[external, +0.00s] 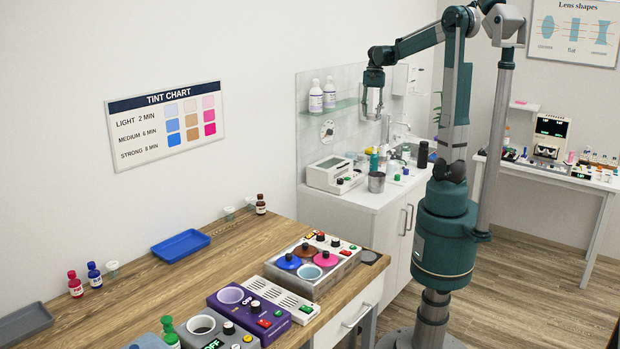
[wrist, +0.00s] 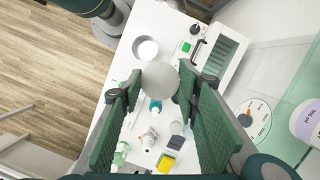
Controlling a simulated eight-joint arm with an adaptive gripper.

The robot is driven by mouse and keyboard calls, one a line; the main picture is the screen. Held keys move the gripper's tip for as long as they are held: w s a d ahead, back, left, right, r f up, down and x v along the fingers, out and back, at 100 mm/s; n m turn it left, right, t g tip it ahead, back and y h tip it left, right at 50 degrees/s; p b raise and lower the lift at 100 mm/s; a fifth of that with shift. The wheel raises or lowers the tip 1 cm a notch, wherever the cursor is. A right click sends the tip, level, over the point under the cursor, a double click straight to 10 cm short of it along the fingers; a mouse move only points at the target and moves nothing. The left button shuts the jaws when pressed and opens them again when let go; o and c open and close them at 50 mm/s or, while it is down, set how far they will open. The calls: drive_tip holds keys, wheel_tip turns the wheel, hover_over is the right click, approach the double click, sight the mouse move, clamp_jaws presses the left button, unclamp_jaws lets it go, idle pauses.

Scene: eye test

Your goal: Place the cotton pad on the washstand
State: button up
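The cotton pad (wrist: 159,78) is a pale, round disc between my fingertips in the wrist view. My gripper (wrist: 162,84) has its tips against the disc's two sides, so it is shut on the pad. In the external view my gripper (external: 372,114) hangs high above the washstand, fingers down; the pad is too small there to make out clearly. The washstand (external: 398,190) is a white-topped cabinet against the tiled wall. Its white top (wrist: 150,18) lies below the pad in the wrist view, with a clear gap in the external view.
On the washstand stand a white device (external: 334,174), a metal cup (external: 376,183), a dark cylinder (external: 422,155) and several bottles. A glass shelf (external: 345,106) with white bottles (external: 316,97) is left of my gripper. The front strip of the top is mostly bare.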

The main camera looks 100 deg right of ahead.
drive_tip(key=s+m, duration=0.2)
drive_tip(key=s, duration=0.5)
wheel_tip(320, 180, down, 26)
drive_tip(key=shift+w+t, duration=0.2)
drive_tip(key=shift+t, duration=0.1)
drive_tip(key=shift+d+f, duration=0.1)
drive_tip(key=shift+f, duration=0.1)
drive_tip(key=shift+f, duration=2.8)
drive_tip(key=shift+f, duration=0.1)
drive_tip(key=shift+f, duration=2)
drive_tip(key=shift+f+b, duration=0.15)
drive_tip(key=shift+b, duration=0.3)
